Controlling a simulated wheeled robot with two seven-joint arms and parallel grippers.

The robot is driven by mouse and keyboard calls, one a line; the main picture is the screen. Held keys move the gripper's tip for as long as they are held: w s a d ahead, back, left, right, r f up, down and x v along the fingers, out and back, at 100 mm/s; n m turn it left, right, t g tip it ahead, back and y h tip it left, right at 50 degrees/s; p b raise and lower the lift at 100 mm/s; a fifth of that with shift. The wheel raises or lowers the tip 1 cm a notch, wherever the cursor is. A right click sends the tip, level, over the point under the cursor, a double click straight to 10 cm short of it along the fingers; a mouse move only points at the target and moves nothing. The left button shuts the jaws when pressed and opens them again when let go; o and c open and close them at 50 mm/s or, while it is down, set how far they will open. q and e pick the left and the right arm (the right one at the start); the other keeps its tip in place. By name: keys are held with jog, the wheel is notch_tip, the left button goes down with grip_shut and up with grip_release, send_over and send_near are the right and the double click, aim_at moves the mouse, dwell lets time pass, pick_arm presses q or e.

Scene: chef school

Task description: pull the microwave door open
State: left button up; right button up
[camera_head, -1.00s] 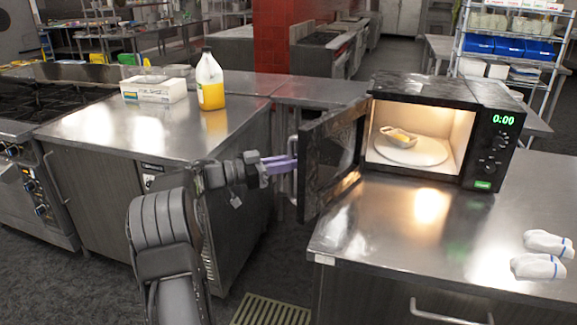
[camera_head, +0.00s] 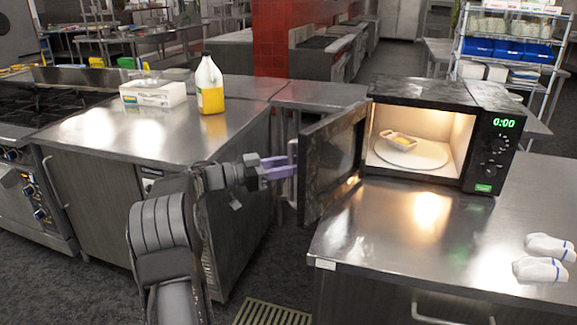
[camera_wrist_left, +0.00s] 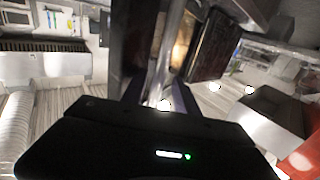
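The black microwave (camera_head: 450,97) stands on the right metal counter, its lit inside showing. Its door (camera_head: 330,160) is swung wide open toward me and to the left. The door handle (camera_head: 291,172) is a vertical bar on the door's outer face. My left gripper (camera_head: 280,168) has purple fingers, spread apart, at the handle. In the left wrist view the bar (camera_wrist_left: 166,60) runs between the two fingertips (camera_wrist_left: 160,92); I cannot tell whether they touch it. My right gripper is not in view.
A small dish with food (camera_head: 402,141) sits on the turntable (camera_head: 410,157) inside the microwave. Two white cloth-like items (camera_head: 540,269) lie on the right counter (camera_head: 400,240). A yellow-filled jug (camera_head: 210,88) and a white box (camera_head: 153,93) stand on the left counter. A floor gap separates the counters.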

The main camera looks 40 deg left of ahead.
pick_arm(q)
jog(key=shift+s, duration=0.1)
jog(key=b+v, duration=0.1)
jog(key=v, duration=0.6)
jog(key=shift+s+a, duration=0.2)
jog(key=shift+s, duration=0.1)
dwell(0.6)
